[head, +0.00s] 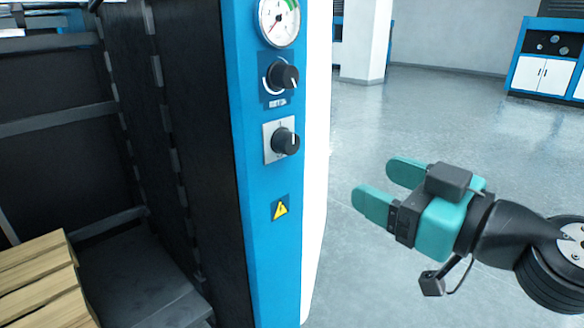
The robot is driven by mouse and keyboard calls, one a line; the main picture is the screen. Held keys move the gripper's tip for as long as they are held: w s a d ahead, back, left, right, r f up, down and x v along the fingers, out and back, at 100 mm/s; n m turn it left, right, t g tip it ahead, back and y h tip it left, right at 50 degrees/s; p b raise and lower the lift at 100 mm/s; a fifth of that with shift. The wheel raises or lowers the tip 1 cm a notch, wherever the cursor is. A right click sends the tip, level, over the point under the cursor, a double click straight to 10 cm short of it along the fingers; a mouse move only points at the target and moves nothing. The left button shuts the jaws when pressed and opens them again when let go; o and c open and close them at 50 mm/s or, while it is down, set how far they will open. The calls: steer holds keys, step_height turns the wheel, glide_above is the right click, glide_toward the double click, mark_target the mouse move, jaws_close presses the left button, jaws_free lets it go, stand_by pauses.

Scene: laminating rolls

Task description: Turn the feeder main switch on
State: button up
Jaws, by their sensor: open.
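A blue machine column (243,215) carries two black rotary knobs one above the other. The upper knob (285,77) sits on a blue plate with a white curved mark and a small label below. The lower knob (286,142) sits on a light grey square plate (269,155). I cannot read which knob is the feeder main switch, and the lower knob's exact position is unclear. My teal gripper (388,186) is open and empty, to the right of the column and lower than both knobs, touching nothing. Its fingers point left.
A round gauge (279,22) with a green band is above the knobs, and a yellow warning sticker (280,209) is below. Wooden slats (42,272) lie at lower left beside dark machine panels. The grey floor (440,115) at right is clear; a blue-white cabinet (543,75) stands far back.

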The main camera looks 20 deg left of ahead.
mark_target(292, 145)
steer(key=p+x, duration=0.7)
steer(key=x, duration=0.9)
steer(key=shift+r, duration=0.15)
steer(key=shift+w+a, duration=0.3)
steer(key=shift+a, duration=0.2)
steer(key=c, duration=0.9)
